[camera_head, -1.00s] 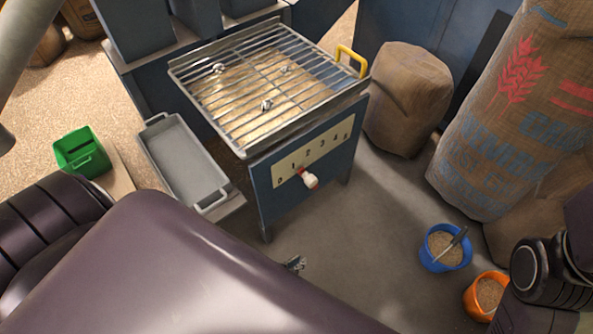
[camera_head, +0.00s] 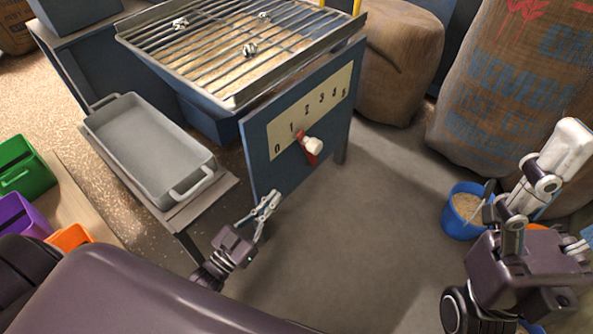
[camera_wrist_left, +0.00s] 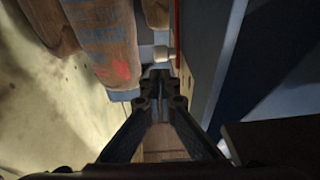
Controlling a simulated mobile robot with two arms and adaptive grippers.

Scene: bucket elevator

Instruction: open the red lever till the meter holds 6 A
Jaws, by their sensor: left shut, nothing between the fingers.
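My left gripper (camera_head: 270,199) is shut and empty, below and left of the lever, in front of the panel's lower edge. In the left wrist view the white knob (camera_wrist_left: 162,53) shows just beyond the shut fingertips (camera_wrist_left: 160,76), apart as far as I can see. My right gripper (camera_head: 548,172) is at the right; its jaw state is unclear. I see no meter with an amp reading.
A grey tray (camera_head: 140,118) on a stand is left of the panel. A grated hopper (camera_head: 205,62) is above it. A blue bucket (camera_head: 461,228) and sacks (camera_head: 397,75) stand right. The floor before the panel is clear.

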